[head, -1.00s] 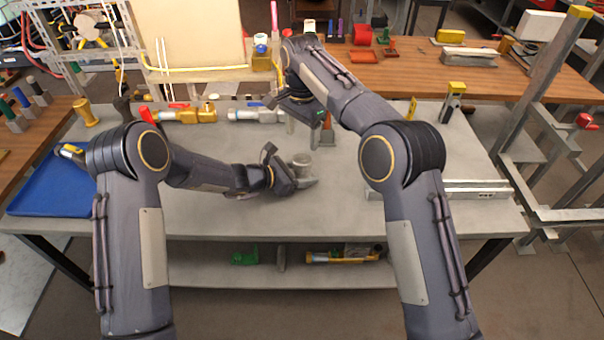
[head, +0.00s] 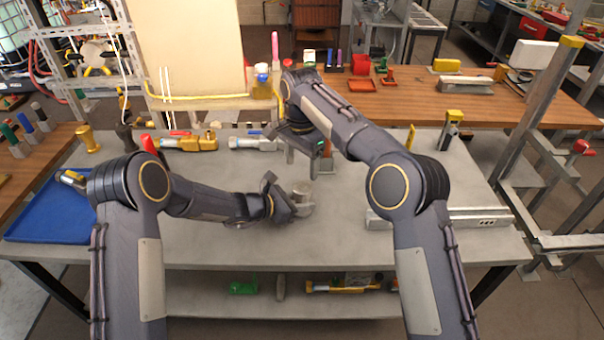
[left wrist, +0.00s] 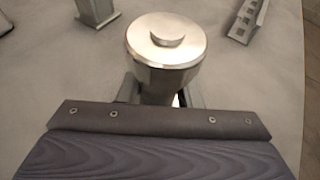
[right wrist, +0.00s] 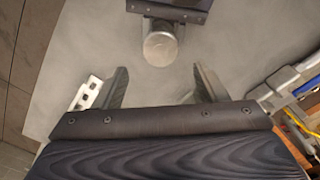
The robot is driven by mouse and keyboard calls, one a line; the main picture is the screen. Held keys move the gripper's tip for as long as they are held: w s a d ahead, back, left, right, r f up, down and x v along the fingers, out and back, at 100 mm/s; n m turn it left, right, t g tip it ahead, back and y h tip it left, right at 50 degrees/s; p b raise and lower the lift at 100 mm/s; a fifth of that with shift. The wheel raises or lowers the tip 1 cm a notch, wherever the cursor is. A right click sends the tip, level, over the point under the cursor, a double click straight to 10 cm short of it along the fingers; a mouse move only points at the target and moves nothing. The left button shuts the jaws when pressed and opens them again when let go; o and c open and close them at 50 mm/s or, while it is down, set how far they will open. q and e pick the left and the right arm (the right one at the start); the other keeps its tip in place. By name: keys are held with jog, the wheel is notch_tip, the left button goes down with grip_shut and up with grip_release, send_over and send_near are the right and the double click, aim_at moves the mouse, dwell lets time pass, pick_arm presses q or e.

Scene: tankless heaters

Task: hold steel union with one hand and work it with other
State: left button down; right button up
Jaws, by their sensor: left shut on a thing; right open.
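The steel union (head: 302,188) is a short, round silver piece, upright over the middle of the grey bench. In the left wrist view its round top (left wrist: 165,45), with a small raised centre, stands between the fingers. My left gripper (head: 290,203) is shut on it low down; the grip is partly hidden behind the union. My right gripper (head: 308,155) is behind the union in the head view, open and empty. In the right wrist view, the right fingers (right wrist: 162,88) are spread wide, with the union (right wrist: 160,48) ahead of them, apart from both.
A blue tray (head: 30,220) is at the bench's left end. A brass valve (head: 190,143) and a steel valve (head: 255,143) lie along the back. A steel rail (head: 465,217) lies at right, and a yellow-topped clamp (head: 450,128) stands behind it. The bench front is clear.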

aim_at(302, 186)
jog(key=shift+f, duration=3.9)
jog(key=shift+c, duration=0.2)
